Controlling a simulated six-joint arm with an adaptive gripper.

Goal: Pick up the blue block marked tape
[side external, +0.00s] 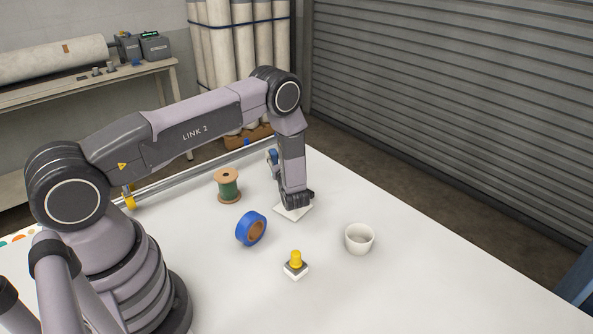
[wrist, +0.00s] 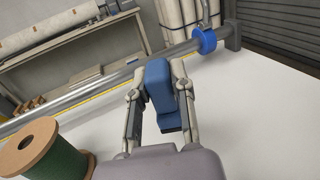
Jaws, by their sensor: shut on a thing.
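The blue block (wrist: 160,82) sits between the two fingers of my gripper (wrist: 161,92) in the wrist view, with a finger along each side. My gripper is shut on it. In the side view the blue block (side external: 273,156) shows as a small blue shape left of my forearm, above the table, and my gripper (side external: 270,161) is mostly hidden there. No marking on the block can be read. A blue tape roll (side external: 241,229) stands on the table in front of my wrist.
A spool of green thread (side external: 229,191) stands left of my wrist. A white cup (side external: 359,239) and a yellow button on a white base (side external: 295,270) stand nearer the front. A flat white square (side external: 291,214) lies below my wrist. A metal rail (side external: 187,181) runs along the back edge.

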